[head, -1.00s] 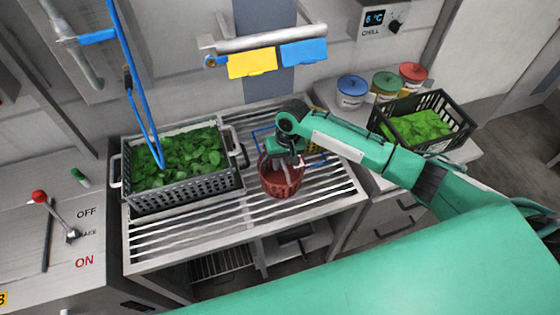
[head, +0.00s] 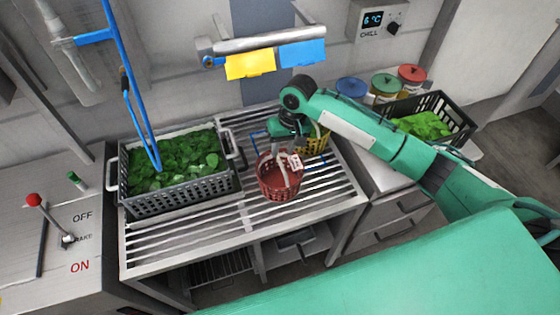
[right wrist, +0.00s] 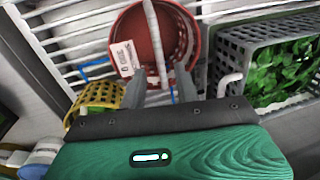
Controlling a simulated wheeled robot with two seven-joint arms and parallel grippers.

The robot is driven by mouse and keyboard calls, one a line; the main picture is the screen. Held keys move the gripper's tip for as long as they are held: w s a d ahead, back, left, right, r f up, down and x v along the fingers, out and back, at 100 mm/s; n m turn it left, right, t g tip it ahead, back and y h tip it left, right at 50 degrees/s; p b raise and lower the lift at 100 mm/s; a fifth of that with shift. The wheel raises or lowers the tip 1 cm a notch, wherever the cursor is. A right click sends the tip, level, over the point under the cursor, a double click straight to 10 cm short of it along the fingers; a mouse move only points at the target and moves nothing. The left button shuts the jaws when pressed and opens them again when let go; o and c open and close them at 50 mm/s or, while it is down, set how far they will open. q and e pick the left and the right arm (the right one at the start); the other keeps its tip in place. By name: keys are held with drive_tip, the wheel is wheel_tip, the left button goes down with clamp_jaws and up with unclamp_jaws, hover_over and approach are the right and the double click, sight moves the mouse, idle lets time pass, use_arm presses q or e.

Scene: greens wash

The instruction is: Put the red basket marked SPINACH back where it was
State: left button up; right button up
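The red basket (head: 278,180) stands upright on the slatted metal rack (head: 190,238), right of the large grey crate. In the right wrist view the red basket (right wrist: 135,30) lies ahead of my fingers. My right gripper (head: 288,143) is just above and behind the basket. In the right wrist view my right gripper (right wrist: 158,74) has its fingers spread, with the handle running between them and a gap on each side. Blue lines (head: 256,141) mark the rack behind the basket, partly hidden. My left gripper is not in view.
A yellow basket (head: 317,143) stands close behind and right of the red one. A grey crate of leaves (head: 180,199) is at left. A black crate (head: 452,108) and several lidded tubs (head: 385,86) stand at right. The rack's front is clear.

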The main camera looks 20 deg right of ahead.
drive_tip(key=shift+d+r, duration=0.2)
drive_tip(key=shift+r, duration=0.95)
drive_tip(key=shift+d+r, duration=0.2)
drive_tip(key=shift+r, duration=0.9)
